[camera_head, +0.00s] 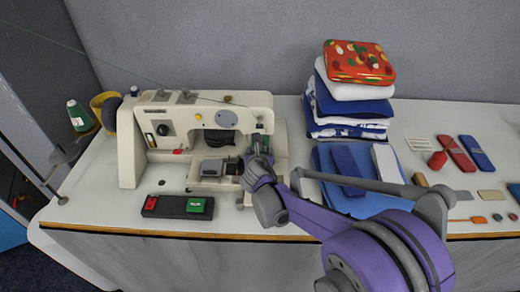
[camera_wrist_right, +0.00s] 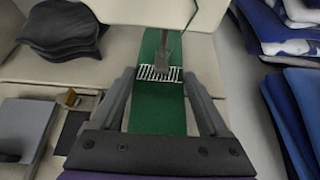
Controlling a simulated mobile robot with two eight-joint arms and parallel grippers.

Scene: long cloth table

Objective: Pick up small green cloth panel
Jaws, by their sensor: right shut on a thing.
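A green cloth panel (camera_wrist_right: 158,117) lies as a strip on the sewing machine bed in the right wrist view. It runs between my right gripper's fingers and under the metal presser foot (camera_wrist_right: 160,73). My right gripper (camera_wrist_right: 158,86) is shut on the green cloth panel, with a finger along each side of it. In the head view, my right gripper (camera_head: 259,160) is at the right end of the cream sewing machine (camera_head: 128,150). There the arm and machine hide most of the panel. My left gripper is not in view.
A black switch box (camera_head: 172,207) with red and green buttons sits in front of the machine. A stack of folded cloths (camera_head: 350,108) with a red patterned tin (camera_head: 358,62) stands to the right. Blue folded cloth (camera_head: 370,204) lies beside my right arm.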

